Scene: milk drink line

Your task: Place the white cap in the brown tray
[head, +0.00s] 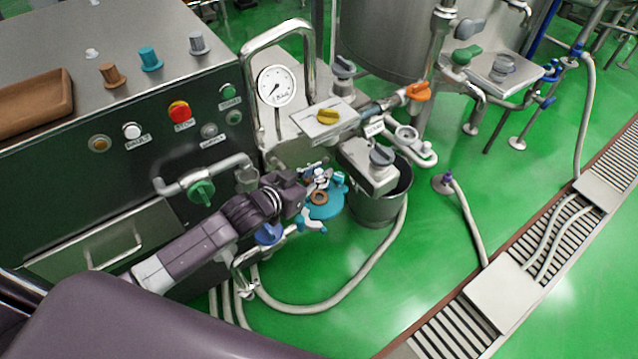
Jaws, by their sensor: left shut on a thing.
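The brown tray (35,103) lies on top of the steel cabinet at the far left. My left gripper (319,190) is well away from it, low in front of the cabinet's right side, beside the valves. It is shut on a small white thing (320,174), seemingly the white cap, mostly hidden by the fingers. A teal round part (326,207) and a brown ring show at the fingers; I cannot tell whether they touch the held thing. My right gripper is not in view.
Brown (111,75), blue (150,59) and grey (198,43) knob-like pieces stand on the cabinet top (140,30), with a small white piece (92,54). A pressure gauge (277,85), bent pipe, valves and a steel bucket (375,208) crowd the gripper. Hoses cross the green floor.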

